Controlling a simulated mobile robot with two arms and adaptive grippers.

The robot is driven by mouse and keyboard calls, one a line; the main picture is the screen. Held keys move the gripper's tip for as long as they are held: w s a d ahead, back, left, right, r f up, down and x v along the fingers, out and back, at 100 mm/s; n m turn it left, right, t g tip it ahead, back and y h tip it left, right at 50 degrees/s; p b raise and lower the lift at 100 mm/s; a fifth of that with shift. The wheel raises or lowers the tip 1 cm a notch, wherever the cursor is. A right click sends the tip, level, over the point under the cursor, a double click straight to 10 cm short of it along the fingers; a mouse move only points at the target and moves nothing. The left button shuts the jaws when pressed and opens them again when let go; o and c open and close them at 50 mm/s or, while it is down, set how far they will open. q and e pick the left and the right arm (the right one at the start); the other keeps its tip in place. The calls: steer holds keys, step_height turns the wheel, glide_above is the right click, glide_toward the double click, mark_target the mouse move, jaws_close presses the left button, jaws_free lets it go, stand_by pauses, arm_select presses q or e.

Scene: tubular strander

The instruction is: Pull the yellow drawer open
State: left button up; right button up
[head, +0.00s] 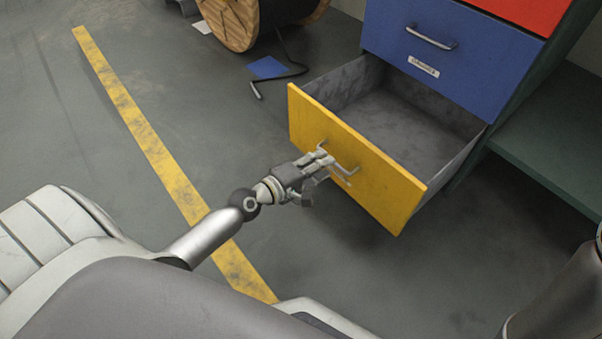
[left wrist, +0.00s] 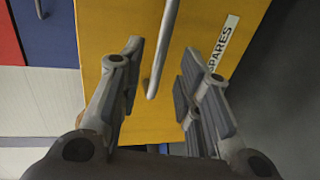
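The yellow drawer (head: 388,188) stands far out from its cabinet, with its empty-looking grey inside showing. My left gripper (head: 330,165) is at the drawer's front, by the metal handle (head: 348,170). In the left wrist view, the yellow front (left wrist: 105,25) carries a white SPARES label (left wrist: 222,42). There the two fingers of my left gripper (left wrist: 158,72) are spread apart, with the handle (left wrist: 160,55) showing in the gap between them and not clamped. Whether a finger touches the handle is unclear. My right gripper is out of view.
A closed blue drawer (head: 452,52) sits above the yellow one, with a red drawer (head: 525,10) above that. A green shelf (head: 555,135) is at the right. A wooden cable reel (head: 235,22), a blue sheet (head: 267,68) and a dark bent rod (head: 283,78) are behind left.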

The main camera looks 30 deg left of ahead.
arm_select(q)
steer(key=v, duration=0.7)
steer(key=shift+s, duration=0.4)
steer(key=shift+r, duration=0.1)
